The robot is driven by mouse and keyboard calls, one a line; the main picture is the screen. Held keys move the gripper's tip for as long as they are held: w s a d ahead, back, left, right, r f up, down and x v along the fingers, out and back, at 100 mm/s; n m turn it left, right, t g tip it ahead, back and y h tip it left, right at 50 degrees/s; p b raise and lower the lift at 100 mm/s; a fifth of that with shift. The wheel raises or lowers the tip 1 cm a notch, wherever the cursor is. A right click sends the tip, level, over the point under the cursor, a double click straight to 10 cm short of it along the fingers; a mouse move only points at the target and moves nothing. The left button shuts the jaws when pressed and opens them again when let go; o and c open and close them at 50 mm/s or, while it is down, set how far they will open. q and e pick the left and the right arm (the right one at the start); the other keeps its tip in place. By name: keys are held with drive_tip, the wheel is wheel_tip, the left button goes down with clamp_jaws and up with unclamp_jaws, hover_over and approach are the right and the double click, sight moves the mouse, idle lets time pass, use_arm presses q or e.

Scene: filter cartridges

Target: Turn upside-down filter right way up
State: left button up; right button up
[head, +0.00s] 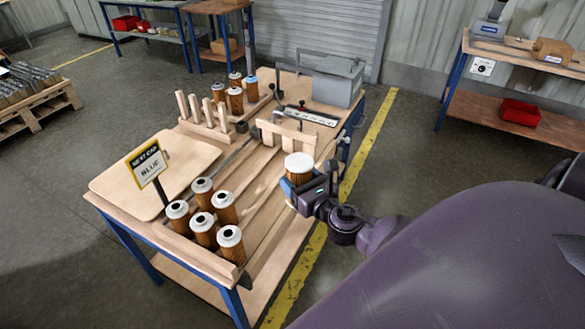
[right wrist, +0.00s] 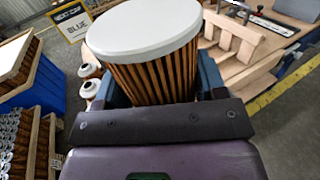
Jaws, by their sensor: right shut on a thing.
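My right gripper (head: 296,184) is shut on a filter (head: 299,168) with a brown pleated body and a plain white cap on top. It is held upright above the right side of the workbench. In the right wrist view the same filter (right wrist: 150,45) fills the middle, between the blue jaws, with its plain white end up and no hole showing. Its lower end is hidden by the gripper. Several other filters (head: 203,229) stand at the front left of the bench, with dark holes in their pale upper ends. My left gripper is not in view.
A sign reading "NEXT CAP BLUE" (head: 147,162) stands by a bare wooden board (head: 115,180). Wooden rails (head: 265,205) run along the bench. At the back are wooden pegs (head: 208,112), more filters (head: 236,99), a grey machine (head: 338,82) and a slotted wooden stand (head: 287,137).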

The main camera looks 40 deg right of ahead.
drive_tip(key=shift+s, duration=0.35)
drive_tip(key=shift+f+m+b, duration=0.1)
drive_tip(key=shift+m+b, duration=0.35)
drive_tip(key=shift+m, duration=0.75)
drive_tip(key=m, duration=0.3)
drive_tip(key=shift+m, duration=0.8)
drive_tip(key=shift+m, duration=0.6)
drive_tip(key=m, duration=0.5)
drive_tip(key=shift+m, duration=0.3)
